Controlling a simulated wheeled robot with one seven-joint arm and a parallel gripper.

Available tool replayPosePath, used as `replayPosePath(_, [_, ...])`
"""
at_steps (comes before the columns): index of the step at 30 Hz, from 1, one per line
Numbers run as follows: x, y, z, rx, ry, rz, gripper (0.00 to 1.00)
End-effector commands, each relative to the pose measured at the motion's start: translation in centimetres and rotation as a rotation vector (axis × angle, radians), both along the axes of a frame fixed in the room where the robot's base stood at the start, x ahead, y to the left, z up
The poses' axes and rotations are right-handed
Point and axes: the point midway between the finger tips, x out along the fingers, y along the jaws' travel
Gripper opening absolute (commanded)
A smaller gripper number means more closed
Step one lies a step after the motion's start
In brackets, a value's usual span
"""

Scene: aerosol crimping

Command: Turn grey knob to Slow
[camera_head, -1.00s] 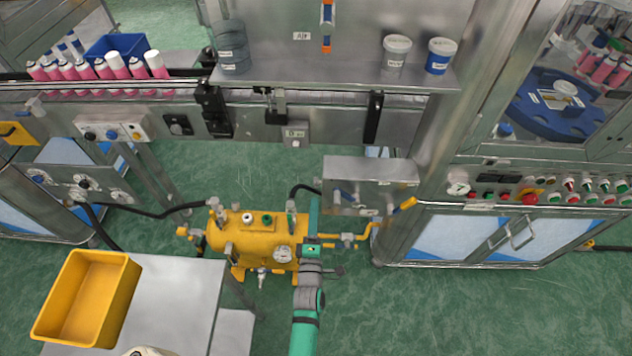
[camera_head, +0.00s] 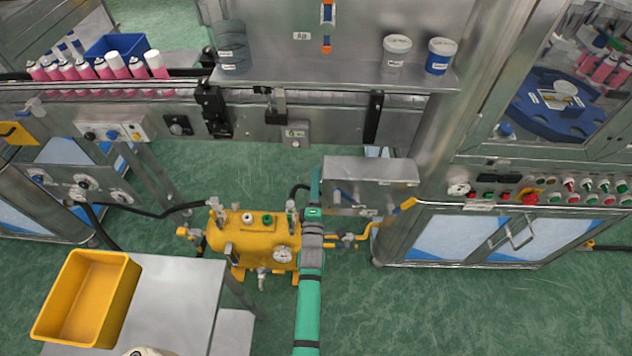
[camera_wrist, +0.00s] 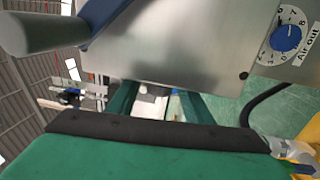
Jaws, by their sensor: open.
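No knob marked Slow can be read in either view. A small grey box (camera_head: 295,135) with a pale knob is on the conveyor front in the head view; its lettering is too small to read, so I cannot tell if this is the grey knob. My gripper (camera_head: 315,180) is beside the left edge of the metal box in the head view, below and right of that grey box and apart from it. In the wrist view my gripper (camera_wrist: 158,98) has its green fingers spread, with nothing clearly held between them.
The metal box (camera_head: 370,172) stands close right of my gripper. The wrist view shows a blue dial knob (camera_wrist: 287,37) labelled "Air out" and a grey rounded handle (camera_wrist: 45,33). A yellow tank (camera_head: 255,240) is left of my arm. Green floor (camera_head: 240,175) is open before the conveyor.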

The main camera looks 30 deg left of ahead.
Motion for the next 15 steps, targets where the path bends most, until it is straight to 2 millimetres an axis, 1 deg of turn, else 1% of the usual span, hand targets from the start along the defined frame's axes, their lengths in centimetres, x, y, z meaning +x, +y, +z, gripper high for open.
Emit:
replayPosePath(8, [0.1, 0.05, 0.02, 0.0, 0.0, 0.0, 0.46])
replayPosePath(9, [0.1, 0.05, 0.02, 0.0, 0.0, 0.0, 0.44])
replayPosePath(14, [0.09, 0.04, 0.02, 0.0, 0.0, 0.0, 0.05])
replayPosePath(15, [0.09, 0.04, 0.02, 0.0, 0.0, 0.0, 0.05])
